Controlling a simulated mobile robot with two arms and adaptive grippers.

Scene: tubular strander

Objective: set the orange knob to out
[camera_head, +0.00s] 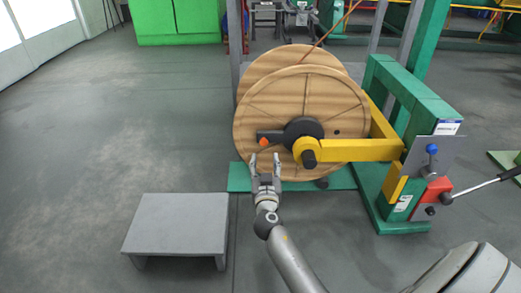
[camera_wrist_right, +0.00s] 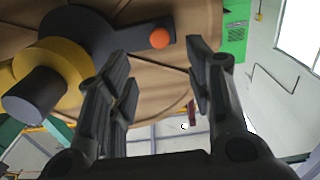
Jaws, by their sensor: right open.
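The orange knob (camera_head: 263,142) sits at the left end of a black arm (camera_head: 271,134) on the hub of the wooden reel (camera_head: 345,106). In the right wrist view the small round orange knob (camera_wrist_right: 160,38) shows beyond the fingertips, between the two fingers. My right gripper (camera_head: 265,160) is open and empty, just below the knob in the head view and apart from it. Its fingers (camera_wrist_right: 162,75) are spread wide in the right wrist view. I cannot tell whether the knob is in or out. My left gripper is not in view.
A yellow arm (camera_head: 360,150) runs from the hub to a green frame (camera_head: 410,95) at the right. A red block (camera_head: 430,198) with a lever stands at its side. A low grey step (camera_head: 178,222) is at the lower left. The floor at the left is clear.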

